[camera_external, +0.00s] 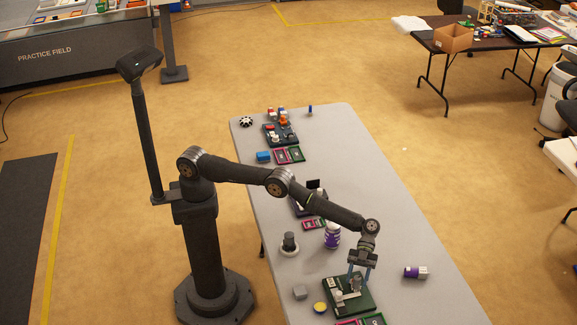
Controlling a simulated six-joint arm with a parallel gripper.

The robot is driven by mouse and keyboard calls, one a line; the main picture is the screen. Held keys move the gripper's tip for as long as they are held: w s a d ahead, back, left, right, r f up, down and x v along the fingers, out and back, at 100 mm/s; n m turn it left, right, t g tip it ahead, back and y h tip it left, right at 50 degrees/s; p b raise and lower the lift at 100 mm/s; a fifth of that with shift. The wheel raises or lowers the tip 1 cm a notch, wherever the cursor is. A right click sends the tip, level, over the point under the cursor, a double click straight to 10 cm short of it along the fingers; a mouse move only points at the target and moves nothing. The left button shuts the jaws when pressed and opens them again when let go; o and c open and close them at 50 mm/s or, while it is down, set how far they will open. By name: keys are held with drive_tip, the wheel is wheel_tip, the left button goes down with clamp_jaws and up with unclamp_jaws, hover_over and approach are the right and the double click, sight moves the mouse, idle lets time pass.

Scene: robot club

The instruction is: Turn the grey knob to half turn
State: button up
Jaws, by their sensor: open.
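A dark green board (367,301) lies on the grey table near its front end, with light-coloured small parts on it. A grey upright piece (355,283) on this board looks like the grey knob, but it is too small to make out its pointer or marks. My gripper (359,277) points down over the board. Its two fingers are apart, one on each side of the grey piece. I cannot tell whether they touch it.
A purple and white bottle (332,236) stands left of my gripper. Another purple and white container (415,272) lies to the right. A dark cylinder on a pale ring (289,244), a grey block (300,292) and a yellow-topped round item (320,307) are nearby. The table's right side (385,190) is mostly clear.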

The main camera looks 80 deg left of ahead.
drive_tip(key=v, duration=1.7)
drive_tip(key=shift+r, duration=0.15)
drive_tip(key=s+d+r+n+t+h, duration=0.45)
drive_tip(key=d+r+n+t, duration=0.35)
drive_tip(key=n, duration=0.8)
drive_tip(key=s+d+r+n+t+h, duration=0.4)
drive_tip(key=d+r+n+t+h, duration=0.4)
drive_tip(key=n, duration=0.7)
drive_tip(key=s+a+f+n+t+y, duration=0.1)
drive_tip(key=s+a+f+n+y, duration=0.6)
drive_tip(key=n, duration=0.5)
drive_tip(key=s+a+f+n+t+y, duration=0.2)
drive_tip(key=s+a+f+n+y, duration=0.3)
drive_tip(key=f+n+y, duration=0.5)
drive_tip(key=shift+n+h, duration=0.25)
drive_tip(key=shift+n, duration=0.25)
drive_tip(key=x, duration=1)
drive_tip(key=d+x, duration=0.1)
drive_tip(key=x, duration=0.5)
drive_tip(key=shift+s+d, duration=0.15)
drive_tip(key=shift+s, duration=0.2)
